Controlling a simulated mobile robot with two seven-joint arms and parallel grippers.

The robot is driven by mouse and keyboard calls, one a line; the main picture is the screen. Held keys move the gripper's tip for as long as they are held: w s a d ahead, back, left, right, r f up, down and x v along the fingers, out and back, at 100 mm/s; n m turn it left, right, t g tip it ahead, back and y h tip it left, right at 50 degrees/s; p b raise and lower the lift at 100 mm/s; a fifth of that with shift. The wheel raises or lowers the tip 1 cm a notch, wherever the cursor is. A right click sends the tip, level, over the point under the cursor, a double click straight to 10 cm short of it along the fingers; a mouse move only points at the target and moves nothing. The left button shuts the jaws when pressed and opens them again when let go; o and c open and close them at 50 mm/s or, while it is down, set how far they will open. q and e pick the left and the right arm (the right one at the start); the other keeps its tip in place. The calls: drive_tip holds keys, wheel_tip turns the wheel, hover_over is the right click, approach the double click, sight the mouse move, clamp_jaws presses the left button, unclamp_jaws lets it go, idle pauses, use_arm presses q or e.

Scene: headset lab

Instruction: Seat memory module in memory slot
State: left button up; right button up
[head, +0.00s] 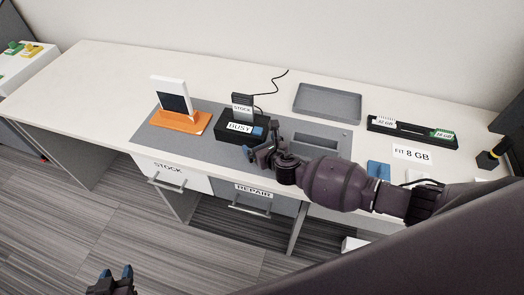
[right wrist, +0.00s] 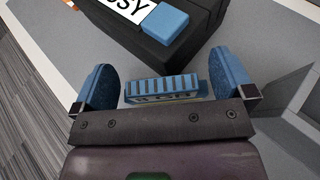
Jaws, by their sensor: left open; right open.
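My right gripper (head: 262,153) is over the front of the grey mat, just in front of the black box marked BUSY. In the right wrist view its blue fingers (right wrist: 164,84) are open. In the long black holder at the right are a white module marked 32 GB (head: 384,121) and a green module (head: 441,134). I cannot make out the memory slot. My left gripper (head: 116,277) is open and empty, low at bottom left.
A white-framed panel (head: 173,95) stands on an orange base. An empty grey tray (head: 328,101) is at the back. A card (head: 412,153) reads FIT 8 GB. The table's left end is clear.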

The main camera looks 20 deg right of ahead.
drive_tip(key=c, duration=1.1)
